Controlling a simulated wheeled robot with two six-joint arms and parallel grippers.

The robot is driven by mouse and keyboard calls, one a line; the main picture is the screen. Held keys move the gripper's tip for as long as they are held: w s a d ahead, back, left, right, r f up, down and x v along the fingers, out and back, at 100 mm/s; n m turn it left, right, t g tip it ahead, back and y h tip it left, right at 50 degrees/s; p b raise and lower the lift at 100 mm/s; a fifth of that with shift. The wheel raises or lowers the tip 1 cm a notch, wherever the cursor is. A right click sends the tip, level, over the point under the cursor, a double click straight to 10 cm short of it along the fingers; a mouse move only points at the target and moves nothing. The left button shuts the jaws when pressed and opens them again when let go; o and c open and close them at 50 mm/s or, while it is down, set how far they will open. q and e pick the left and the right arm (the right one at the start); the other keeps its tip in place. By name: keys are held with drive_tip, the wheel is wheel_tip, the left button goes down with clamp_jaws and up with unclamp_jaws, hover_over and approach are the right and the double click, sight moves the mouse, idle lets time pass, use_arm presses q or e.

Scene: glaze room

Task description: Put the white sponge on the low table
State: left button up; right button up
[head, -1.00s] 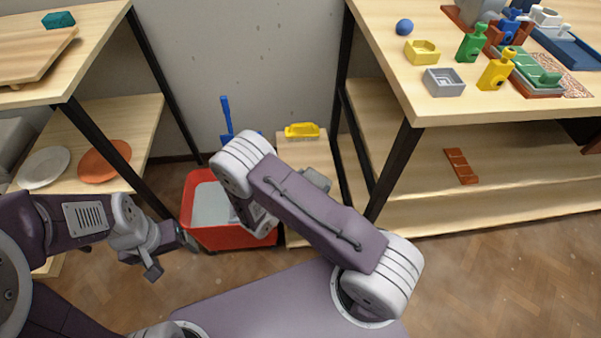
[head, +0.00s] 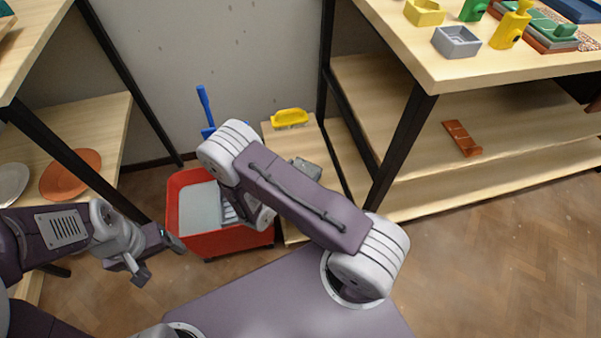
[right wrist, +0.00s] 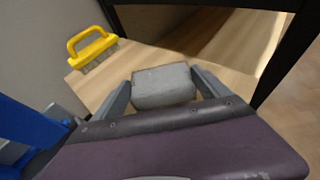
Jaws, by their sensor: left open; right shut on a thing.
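The white sponge (right wrist: 164,87) looks like a light grey block in the right wrist view. My right gripper (right wrist: 165,88) is shut on it, with one finger on each side. The low table (right wrist: 215,45) is pale wood and lies beneath and behind the sponge in that view; whether they touch I cannot tell. In the head view the low table (head: 291,142) stands against the wall, and a grey part (head: 306,167), likely the sponge or fingers, shows past my right forearm, which hides most of that gripper. My left gripper (head: 158,258) is open and empty, left of the red bin.
A yellow brush (head: 290,117) lies on the low table's back part. A red bin (head: 232,243) with a blue-handled tool (head: 205,105) by it stands left of the table. A shelf unit (head: 410,75) with black legs stands close on the right, another shelf (head: 100,130) on the left.

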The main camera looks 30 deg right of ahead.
drive_tip(key=o, duration=1.3)
drive_tip(key=shift+f, duration=0.1)
